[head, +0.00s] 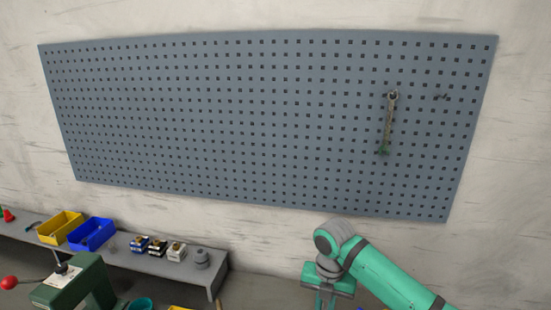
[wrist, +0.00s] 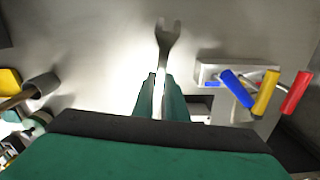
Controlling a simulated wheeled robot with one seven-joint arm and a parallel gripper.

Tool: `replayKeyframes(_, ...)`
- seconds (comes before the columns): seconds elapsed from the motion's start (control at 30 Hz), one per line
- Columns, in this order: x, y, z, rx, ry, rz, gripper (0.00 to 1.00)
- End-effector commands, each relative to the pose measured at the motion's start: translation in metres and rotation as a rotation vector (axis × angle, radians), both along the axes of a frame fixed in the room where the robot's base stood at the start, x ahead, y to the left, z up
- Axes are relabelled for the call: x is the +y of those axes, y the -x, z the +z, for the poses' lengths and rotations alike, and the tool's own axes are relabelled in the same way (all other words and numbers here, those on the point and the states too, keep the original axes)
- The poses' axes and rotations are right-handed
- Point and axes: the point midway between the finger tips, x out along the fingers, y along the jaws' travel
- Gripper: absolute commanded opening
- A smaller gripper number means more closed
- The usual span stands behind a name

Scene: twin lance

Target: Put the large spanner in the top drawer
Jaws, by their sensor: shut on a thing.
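My gripper (wrist: 160,80) is shut on a grey metal spanner (wrist: 167,38). The spanner's open-ended jaw sticks out beyond the fingertips, and its other end is hidden by my gripper. In the head view my gripper (head: 325,298) is at the bottom edge, partly cut off, and the held spanner cannot be made out there. Another spanner (head: 390,115) hangs upright on the right part of the pegboard (head: 220,120). I cannot tell from these views which of the two is larger. No drawer is clearly seen in either view.
A shelf (head: 175,267) holds a yellow bin (head: 60,227), a blue bin (head: 92,234) and several small boxes. A green machine (head: 78,285) with a red knob stands at lower left. Blue, yellow and red-handled tools (wrist: 265,92) sit by a grey holder at right in the wrist view.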

Motion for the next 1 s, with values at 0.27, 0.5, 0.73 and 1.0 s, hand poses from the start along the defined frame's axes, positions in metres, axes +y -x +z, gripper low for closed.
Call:
replayKeyframes(0.27, 0.000, 0.001, -0.041, 0.002, -0.003, 0.000, 0.00)
replayKeyframes(0.5, 0.000, 0.001, -0.078, 0.002, -0.002, -0.002, 0.00)
replayKeyframes(0.73, 0.000, -0.001, -0.060, -0.003, 0.003, 0.001, 0.00)
replayKeyframes(1.0, 0.001, 0.000, -0.027, -0.002, 0.002, 0.000, 0.00)
